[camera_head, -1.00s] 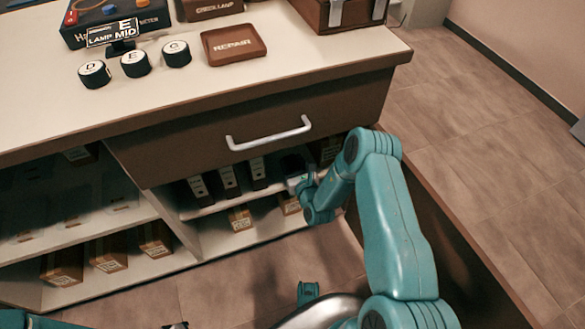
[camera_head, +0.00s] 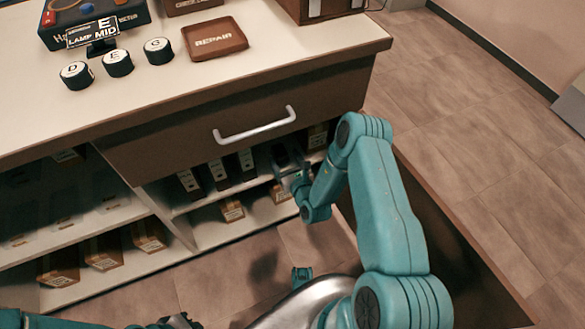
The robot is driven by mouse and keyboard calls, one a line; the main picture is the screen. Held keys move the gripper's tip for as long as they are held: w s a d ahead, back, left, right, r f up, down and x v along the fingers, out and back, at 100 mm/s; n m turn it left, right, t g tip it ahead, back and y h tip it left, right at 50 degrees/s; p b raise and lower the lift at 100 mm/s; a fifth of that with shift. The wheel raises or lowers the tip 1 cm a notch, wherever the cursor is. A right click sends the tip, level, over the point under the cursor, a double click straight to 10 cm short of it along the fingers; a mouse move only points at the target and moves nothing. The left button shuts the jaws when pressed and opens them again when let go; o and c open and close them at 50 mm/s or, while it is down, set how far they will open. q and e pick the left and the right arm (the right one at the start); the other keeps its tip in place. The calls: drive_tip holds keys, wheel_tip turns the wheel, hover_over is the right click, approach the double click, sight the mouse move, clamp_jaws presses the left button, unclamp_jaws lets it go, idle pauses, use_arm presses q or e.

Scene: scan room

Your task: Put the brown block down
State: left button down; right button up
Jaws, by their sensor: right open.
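Several small brown blocks with pale labels sit on the shelves under the counter. One brown block (camera_head: 232,210) and another (camera_head: 281,193) are on the lower shelf below the drawer. Others (camera_head: 148,236) stand further left, and one (camera_head: 318,137) is on the upper shelf at the right. I cannot tell which one the task means. My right gripper (camera_head: 291,170) is open at the front of the upper shelf, beside the binders. Its fingers are small and dark against the shelf, and no block shows clearly between them. My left gripper (camera_head: 178,321) is only partly in view at the bottom edge.
A closed drawer with a pale handle (camera_head: 255,125) is above the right gripper. Black binders (camera_head: 218,174) stand left of it. The counter top holds a brown REPAIR tray (camera_head: 215,38), several round knobs (camera_head: 117,63) and a sign. Open floor lies at right.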

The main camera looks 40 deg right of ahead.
drive_tip(key=p+v, duration=0.1)
drive_tip(key=v, duration=0.6)
drive_tip(key=shift+s+p, duration=0.4)
drive_tip(key=shift+a+r, duration=0.1)
drive_tip(key=shift+r, duration=0.05)
